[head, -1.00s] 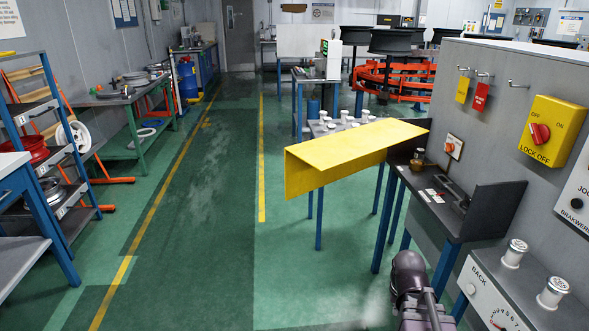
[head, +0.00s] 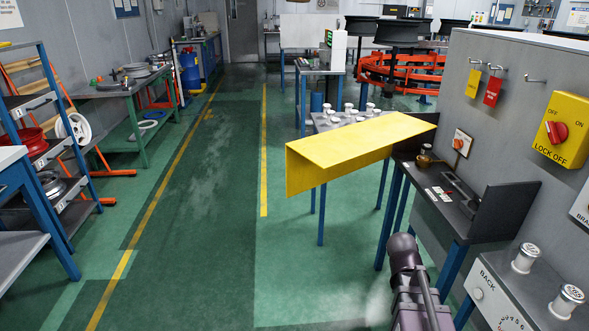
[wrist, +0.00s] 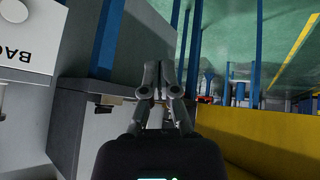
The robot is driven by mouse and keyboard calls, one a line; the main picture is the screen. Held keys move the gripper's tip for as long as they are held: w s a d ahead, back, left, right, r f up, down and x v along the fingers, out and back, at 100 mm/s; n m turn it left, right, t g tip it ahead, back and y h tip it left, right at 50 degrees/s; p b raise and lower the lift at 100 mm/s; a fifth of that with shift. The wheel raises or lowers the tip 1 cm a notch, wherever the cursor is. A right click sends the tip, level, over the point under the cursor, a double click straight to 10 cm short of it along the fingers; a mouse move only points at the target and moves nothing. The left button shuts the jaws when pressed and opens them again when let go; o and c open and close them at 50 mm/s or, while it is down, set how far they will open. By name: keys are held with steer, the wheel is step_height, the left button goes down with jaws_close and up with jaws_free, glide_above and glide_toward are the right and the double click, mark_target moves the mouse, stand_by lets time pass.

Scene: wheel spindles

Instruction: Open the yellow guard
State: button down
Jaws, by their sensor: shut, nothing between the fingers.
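The yellow guard (head: 350,145) is a bent sheet with a broad top and a flange hanging down at its left end. In the head view it sticks out to the left from the dark bench (head: 455,225), whose top lies uncovered to its right. In the wrist view the guard (wrist: 285,140) fills the lower right. My gripper (wrist: 162,82) is shut and empty in the wrist view, to the left of the guard and apart from it in the picture. My arm (head: 408,275) rises at the bottom of the head view; the fingertips cannot be made out there.
A grey panel wall with a yellow lock-off switch (head: 557,132) stands at the right. A control box marked BACK (head: 487,290) juts out at the lower right. A table with several metal spindles (head: 348,120) stands behind the guard.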

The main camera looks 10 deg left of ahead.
steer(key=w+a+r+n+t+y, duration=0.1)
steer(key=w+a+r+t, duration=0.35)
steer(key=w+r, duration=0.2)
steer(key=w+a+r+n+t+y, duration=0.1)
steer(key=w+a+r+t+y, duration=0.1)
steer(key=w+a+r+t, duration=0.45)
steer(key=n+g+y, duration=0.5)
steer(key=n+y, duration=0.5)
steer(key=y, duration=0.4)
glide_toward(291, 166)
steer(key=v, duration=0.6)
steer(key=shift+s+r+b, duration=0.2)
steer(key=shift+s+b, duration=0.1)
steer(key=shift+b, duration=0.1)
steer(key=shift+w+a, duration=0.15)
steer(key=x, duration=1.3)
steer(key=shift+w+a+f, duration=0.1)
steer(key=shift+w+a, duration=0.1)
steer(key=shift+w, duration=0.15)
steer(key=shift+w, duration=0.1)
